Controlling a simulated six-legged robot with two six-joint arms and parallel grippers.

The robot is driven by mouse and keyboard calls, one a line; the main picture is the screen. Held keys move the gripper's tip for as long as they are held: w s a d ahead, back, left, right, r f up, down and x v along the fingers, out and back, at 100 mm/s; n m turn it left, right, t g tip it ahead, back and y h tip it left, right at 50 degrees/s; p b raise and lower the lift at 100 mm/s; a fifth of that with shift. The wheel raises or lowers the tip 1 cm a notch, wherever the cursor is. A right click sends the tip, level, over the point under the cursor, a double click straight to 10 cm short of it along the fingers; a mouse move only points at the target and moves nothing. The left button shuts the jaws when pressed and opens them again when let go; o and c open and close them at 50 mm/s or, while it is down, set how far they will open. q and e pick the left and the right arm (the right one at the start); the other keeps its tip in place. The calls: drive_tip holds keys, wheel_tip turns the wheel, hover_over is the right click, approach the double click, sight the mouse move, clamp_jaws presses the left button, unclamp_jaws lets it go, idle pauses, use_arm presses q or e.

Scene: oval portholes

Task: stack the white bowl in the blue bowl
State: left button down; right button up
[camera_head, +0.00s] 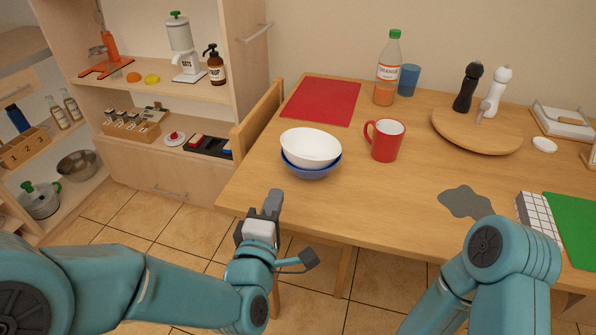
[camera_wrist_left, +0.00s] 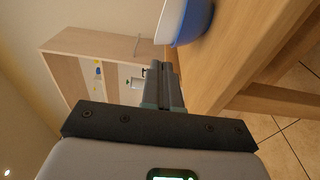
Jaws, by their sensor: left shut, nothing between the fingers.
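The white bowl (camera_head: 311,147) sits inside the blue bowl (camera_head: 314,172), near the left front edge of the table. Only the outer side of the blue bowl shows below the white one. In the left wrist view, the white bowl (camera_wrist_left: 168,20) and the blue bowl (camera_wrist_left: 194,22) show at the top edge, cut off. My left gripper (camera_head: 273,201) is shut and empty, in front of the table edge and apart from the bowls. Its closed fingers (camera_wrist_left: 162,84) show in the wrist view. My right arm is at the lower right, but its gripper is not seen.
A red mug (camera_head: 385,141) stands just right of the bowls. A red mat (camera_head: 321,102) lies behind them, and a chair (camera_head: 258,125) is at the left. A bottle (camera_head: 388,72), blue cup (camera_head: 408,80) and round wooden board (camera_head: 450,135) are farther back. A grey patch (camera_head: 466,202) marks the front.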

sight(308, 161)
use_arm(q)
drive_tip(key=x, duration=0.7)
drive_tip(key=shift+w, duration=0.3)
drive_tip(key=shift+w+d+p, duration=0.2)
drive_tip(key=shift+w+d, duration=0.1)
drive_tip(key=shift+d, duration=0.3)
drive_tip(key=shift+w+d+p, duration=0.15)
drive_tip(key=shift+w+d, duration=0.15)
drive_tip(key=shift+d, duration=0.25)
drive_tip(key=shift+w+d, duration=0.35)
drive_tip(key=shift+d, duration=0.2)
drive_tip(key=shift+w+d+f+b, duration=0.1)
drive_tip(key=shift+w+d+b, duration=0.1)
drive_tip(key=shift+d+b, duration=0.3)
drive_tip(key=shift+w+d+f+b, duration=0.1)
drive_tip(key=shift+w+d+b, duration=0.2)
drive_tip(key=shift+b, duration=0.25)
drive_tip(key=shift+w+d+r, duration=0.1)
drive_tip(key=shift+r, duration=0.05)
